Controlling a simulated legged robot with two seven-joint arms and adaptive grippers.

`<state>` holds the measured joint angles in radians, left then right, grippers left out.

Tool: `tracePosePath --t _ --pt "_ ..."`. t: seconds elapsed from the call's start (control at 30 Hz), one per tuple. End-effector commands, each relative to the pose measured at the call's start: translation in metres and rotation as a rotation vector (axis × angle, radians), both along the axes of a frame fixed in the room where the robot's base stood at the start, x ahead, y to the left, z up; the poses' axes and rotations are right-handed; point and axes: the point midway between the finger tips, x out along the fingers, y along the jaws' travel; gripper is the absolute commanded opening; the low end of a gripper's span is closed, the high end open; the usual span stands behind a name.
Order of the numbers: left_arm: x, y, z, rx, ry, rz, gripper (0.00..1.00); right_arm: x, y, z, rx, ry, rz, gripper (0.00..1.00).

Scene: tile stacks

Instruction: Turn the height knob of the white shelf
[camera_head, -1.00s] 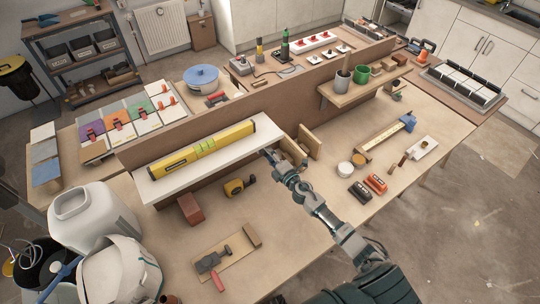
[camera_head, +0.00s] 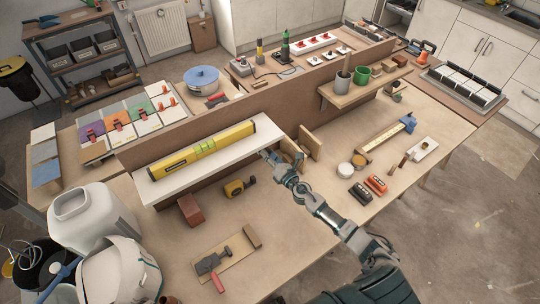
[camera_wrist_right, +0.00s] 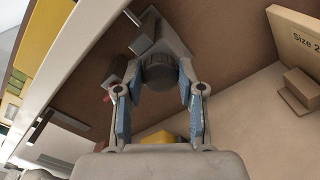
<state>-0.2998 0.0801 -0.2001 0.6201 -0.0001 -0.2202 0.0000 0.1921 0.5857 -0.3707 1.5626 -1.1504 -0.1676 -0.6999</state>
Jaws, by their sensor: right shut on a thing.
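The white shelf (camera_head: 215,152) is fixed to the brown board in the middle of the bench and bears a yellow spirit level (camera_head: 203,150). In the right wrist view the underside edge of the white shelf (camera_wrist_right: 62,52) runs along the left. A dark round knob (camera_wrist_right: 158,72) sits under it on a grey bracket. My right gripper (camera_head: 268,156) is at the right end of the shelf. In the right wrist view its blue-padded fingers (camera_wrist_right: 158,90) are on both sides of the knob, shut on it. My left gripper is not in view.
A wooden block frame (camera_head: 309,143) stands just right of my right gripper. A tape measure (camera_head: 238,187) and a red-brown block (camera_head: 190,209) lie below the shelf.

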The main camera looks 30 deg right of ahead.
Motion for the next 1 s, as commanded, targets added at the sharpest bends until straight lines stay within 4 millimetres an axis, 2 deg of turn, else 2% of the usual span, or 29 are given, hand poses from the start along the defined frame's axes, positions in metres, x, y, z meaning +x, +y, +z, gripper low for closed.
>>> tracePosePath --t 0.03,0.4,0.87,0.9,0.97,1.0 --pt "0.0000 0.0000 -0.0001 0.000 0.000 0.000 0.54 -0.0024 0.0028 -0.0075 -0.027 0.009 0.008 0.03" --pt "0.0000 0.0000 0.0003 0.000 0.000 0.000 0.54 -0.0032 0.0027 -0.0100 -0.144 -0.003 0.009 0.03" --pt "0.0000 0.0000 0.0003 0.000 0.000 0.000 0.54 -0.0035 0.0022 -0.0111 -0.154 -0.003 0.009 0.04" --pt "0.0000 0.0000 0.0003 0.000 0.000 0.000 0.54 -0.0034 0.0022 -0.0111 -0.154 -0.003 0.009 0.46" --pt "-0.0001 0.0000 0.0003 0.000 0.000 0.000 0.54 -0.0031 0.0020 -0.0104 -0.154 -0.004 0.007 0.61" --pt "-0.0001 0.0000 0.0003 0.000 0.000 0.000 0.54 -0.0028 0.0016 -0.0093 -0.154 -0.006 0.006 0.64"
